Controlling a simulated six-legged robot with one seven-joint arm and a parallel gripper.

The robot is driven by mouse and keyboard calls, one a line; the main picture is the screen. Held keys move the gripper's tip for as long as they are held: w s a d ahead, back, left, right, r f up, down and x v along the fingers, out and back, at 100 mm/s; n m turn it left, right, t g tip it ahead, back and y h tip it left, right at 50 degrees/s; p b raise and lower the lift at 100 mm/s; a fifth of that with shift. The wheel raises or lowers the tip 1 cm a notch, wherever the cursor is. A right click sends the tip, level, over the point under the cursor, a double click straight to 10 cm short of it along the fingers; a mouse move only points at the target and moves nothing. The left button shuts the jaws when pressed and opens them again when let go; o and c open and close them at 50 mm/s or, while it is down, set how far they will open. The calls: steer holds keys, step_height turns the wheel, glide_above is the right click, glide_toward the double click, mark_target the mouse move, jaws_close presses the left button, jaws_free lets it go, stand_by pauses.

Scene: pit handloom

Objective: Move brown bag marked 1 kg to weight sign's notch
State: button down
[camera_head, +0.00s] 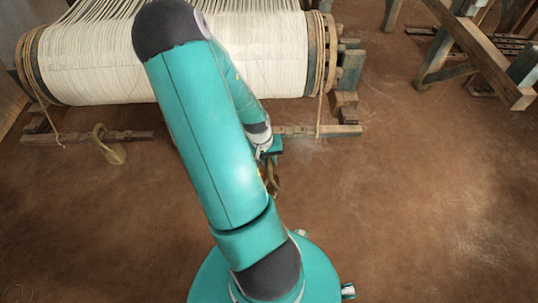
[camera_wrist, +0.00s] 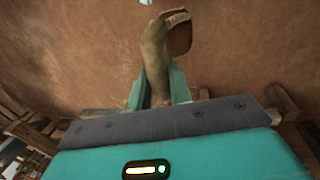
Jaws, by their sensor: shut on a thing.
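My gripper (camera_wrist: 156,84) has its two teal fingers on either side of a brown and olive bag (camera_wrist: 155,50) and is shut on it. In the wrist view the bag rises between the fingers as an olive band with a brown part at its top. In the head view my gripper (camera_head: 271,149) is partly behind my arm, and the bag (camera_head: 273,182) shows as a small dark olive shape beside the arm. I cannot read any 1 kg mark. I cannot make out the weight sign or its notch.
The loom's roller (camera_head: 180,60) of white warp threads stands at the back, with ropes at its ends. Another olive bag with a loop (camera_head: 113,153) is at the left by a low wooden beam (camera_head: 60,137). Wooden framing (camera_head: 470,45) stands back right. Brown floor is clear at right.

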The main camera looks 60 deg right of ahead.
mark_target(269, 171)
steer(key=shift+s+a+r, duration=0.15)
steer(key=shift+s+a, duration=0.2)
steer(key=shift+a, duration=0.35)
steer(key=shift+s+a+r, duration=0.2)
steer(key=shift+s+a, duration=0.1)
steer(key=shift+a, duration=0.4)
steer(key=shift+s+a+r, duration=0.15)
steer(key=shift+s+a, duration=0.2)
steer(key=shift+a, duration=0.35)
steer(key=shift+w+a, duration=0.1)
steer(key=shift+a, duration=0.05)
